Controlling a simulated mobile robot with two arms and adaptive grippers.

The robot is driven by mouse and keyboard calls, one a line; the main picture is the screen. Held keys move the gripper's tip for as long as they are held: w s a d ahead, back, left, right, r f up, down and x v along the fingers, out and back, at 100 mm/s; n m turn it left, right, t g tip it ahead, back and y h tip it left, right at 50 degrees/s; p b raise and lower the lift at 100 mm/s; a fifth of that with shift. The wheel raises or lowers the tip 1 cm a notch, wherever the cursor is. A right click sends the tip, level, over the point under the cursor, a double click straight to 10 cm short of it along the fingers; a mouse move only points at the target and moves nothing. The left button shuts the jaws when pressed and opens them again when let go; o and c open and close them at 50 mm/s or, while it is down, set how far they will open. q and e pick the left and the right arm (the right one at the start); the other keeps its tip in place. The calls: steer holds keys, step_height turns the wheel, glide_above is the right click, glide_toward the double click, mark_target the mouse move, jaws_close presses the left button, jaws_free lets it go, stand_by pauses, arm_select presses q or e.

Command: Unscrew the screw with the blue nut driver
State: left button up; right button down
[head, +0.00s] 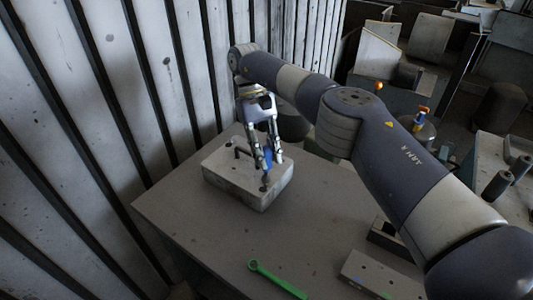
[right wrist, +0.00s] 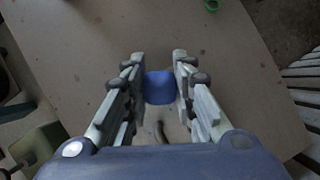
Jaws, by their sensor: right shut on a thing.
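My right gripper (head: 268,163) reaches down over a pale grey block (head: 225,176) on the table. It is shut on the blue nut driver (head: 267,157), which shows as a small blue patch between the fingers. In the right wrist view the driver's blue handle (right wrist: 159,87) sits between the two fingers of the right gripper (right wrist: 160,88). The driver points down at the block's top near its front right corner, where a dark spot (head: 263,188) shows. I cannot tell whether this spot is the screw or whether the tip touches it. My left gripper is not in view.
A thin dark bent pin (head: 237,148) stands on the block. A green wrench (head: 275,279) lies near the table's front. Grey blocks (head: 380,275) lie to its right. A corrugated wall (head: 90,130) runs close along the left. The table (head: 190,225) is clear left of the wrench.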

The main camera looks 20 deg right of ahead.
steer(key=shift+r+p, duration=2.95)
steer(key=shift+r, duration=0.45)
steer(key=shift+f, duration=0.1)
steer(key=shift+f, duration=0.1)
